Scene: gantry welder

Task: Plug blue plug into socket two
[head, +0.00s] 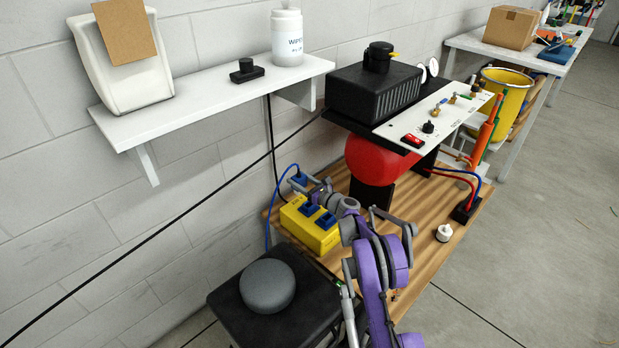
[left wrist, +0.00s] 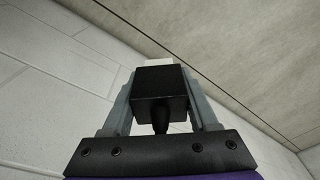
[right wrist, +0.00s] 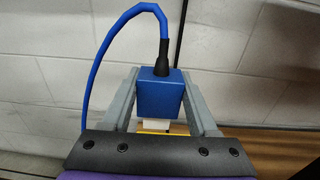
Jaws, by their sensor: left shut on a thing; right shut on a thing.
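The yellow socket box (head: 297,225) sits on the wooden bench top, with dark blue pieces on its upper face. Socket numbers cannot be read. My right gripper (head: 309,184) is shut on the blue plug (head: 298,178), above the far end of the box. In the right wrist view the blue plug (right wrist: 160,95) is between the fingers, cord up, with its pale lower end toward a yellow strip of the box (right wrist: 155,132). Whether it touches is unclear. My left gripper (left wrist: 160,85) is shut on a black plug (left wrist: 161,88) with a pale end; it is outside the head view.
A blue cord (head: 268,215) loops from the plug down beside the box. A black stool with a grey round cushion (head: 267,286) stands in front. A red tank (head: 375,161) and black machine (head: 372,92) stand behind. A white knob (head: 444,232) lies right on the bench.

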